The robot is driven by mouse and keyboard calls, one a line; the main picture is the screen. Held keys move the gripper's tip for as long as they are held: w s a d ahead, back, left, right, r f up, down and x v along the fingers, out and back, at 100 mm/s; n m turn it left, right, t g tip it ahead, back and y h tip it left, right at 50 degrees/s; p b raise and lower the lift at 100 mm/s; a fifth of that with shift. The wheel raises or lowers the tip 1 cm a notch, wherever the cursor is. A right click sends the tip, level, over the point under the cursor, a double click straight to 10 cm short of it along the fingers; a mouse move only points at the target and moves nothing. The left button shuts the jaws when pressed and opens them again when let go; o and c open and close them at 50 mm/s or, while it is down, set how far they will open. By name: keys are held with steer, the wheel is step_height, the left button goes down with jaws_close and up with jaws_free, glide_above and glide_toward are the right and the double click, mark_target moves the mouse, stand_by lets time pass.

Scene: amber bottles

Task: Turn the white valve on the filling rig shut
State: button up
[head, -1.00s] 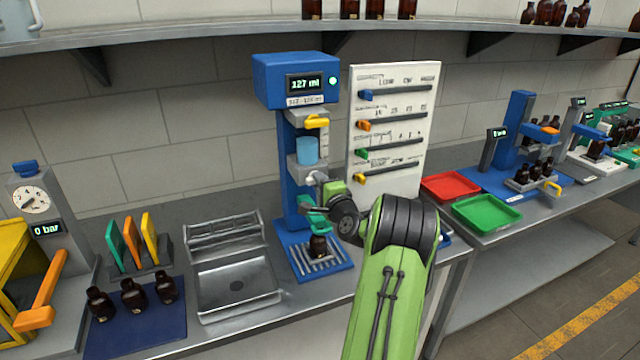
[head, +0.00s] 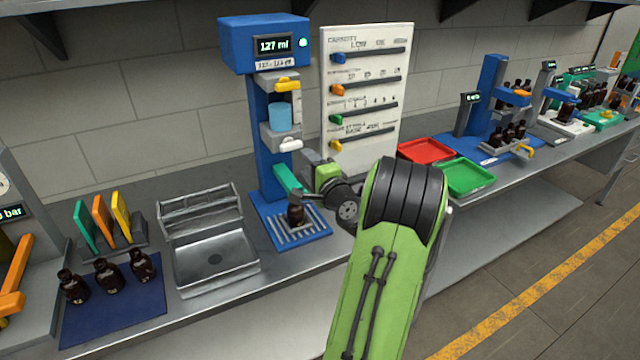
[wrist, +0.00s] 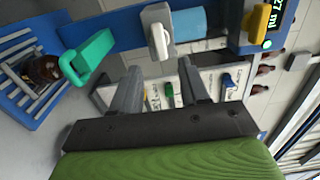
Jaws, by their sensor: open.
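The white valve (head: 290,144) is on the blue filling rig (head: 262,130), below the blue cup (head: 280,116). Its lever lies roughly level across the front in the head view. In the wrist view the white valve (wrist: 158,36) shows ahead of the fingertips, in line with the gap between them. My gripper (head: 304,176) is open and empty, a little below and to the right of the valve and apart from it. The wrist view also shows my gripper's two spread fingers (wrist: 158,78). The rig's display (head: 273,45) reads 127 ml.
A green lever (head: 287,179) juts out below the valve, close to my gripper. An amber bottle (head: 296,214) stands on the rig's slatted base. A yellow lever (head: 288,85) sits above the cup. A white slider board (head: 365,100) stands right behind my gripper.

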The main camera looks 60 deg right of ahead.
steer(key=b+v, duration=0.1)
steer(key=v, duration=0.5)
steer(key=shift+s+a, duration=0.2)
steer(key=shift+s, duration=0.1)
